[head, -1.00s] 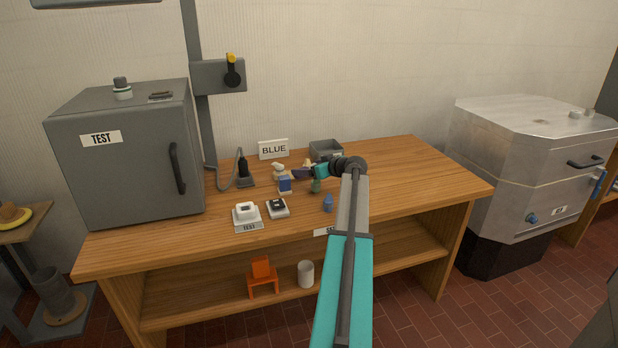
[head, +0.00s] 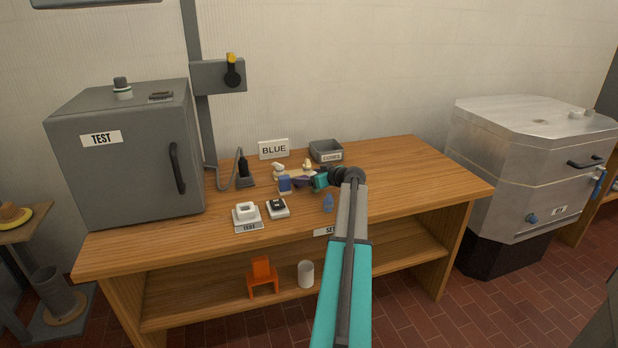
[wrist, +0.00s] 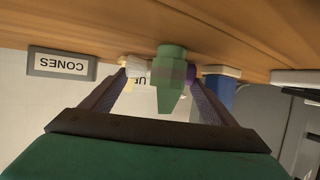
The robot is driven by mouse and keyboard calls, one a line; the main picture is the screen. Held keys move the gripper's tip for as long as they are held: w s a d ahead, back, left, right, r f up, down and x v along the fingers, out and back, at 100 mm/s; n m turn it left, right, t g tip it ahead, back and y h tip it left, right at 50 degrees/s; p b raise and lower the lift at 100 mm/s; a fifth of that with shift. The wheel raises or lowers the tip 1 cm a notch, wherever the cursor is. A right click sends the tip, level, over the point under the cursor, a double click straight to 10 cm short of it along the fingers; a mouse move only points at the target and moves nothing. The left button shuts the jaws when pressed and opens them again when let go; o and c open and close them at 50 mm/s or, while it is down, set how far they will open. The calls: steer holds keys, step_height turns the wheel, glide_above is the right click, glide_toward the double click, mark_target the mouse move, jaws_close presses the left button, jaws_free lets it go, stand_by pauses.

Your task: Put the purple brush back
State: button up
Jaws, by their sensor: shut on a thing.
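My gripper (head: 310,181) is low over the middle of the table and points left. In the wrist view, which is upside down, a green tapered piece (wrist: 170,70) sits between my fingers, and the jaws look shut on it. It is close to the table top; I cannot tell whether it touches. A small purple patch (wrist: 190,74) shows just beside the green piece. I cannot tell whether it is the purple brush or a fingertip. No purple brush shows clearly in the head view. A blue tapered piece (head: 328,203) stands in front of my gripper.
A blue block (head: 285,185) and small pale figures (head: 278,168) stand left of my gripper. A grey CONES bin (head: 326,150) and a BLUE sign (head: 273,149) are behind. Two small devices (head: 246,216) (head: 277,207) are at the front left. The table's right side is clear.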

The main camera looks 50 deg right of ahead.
steer(key=shift+f, duration=0.15)
steer(key=o, duration=0.9)
steer(key=shift+c, duration=0.2)
steer(key=shift+r, duration=0.25)
steer(key=shift+s+a, duration=0.1)
steer(key=shift+s, duration=0.3)
steer(key=v, duration=1.1)
steer(key=shift+r, duration=0.15)
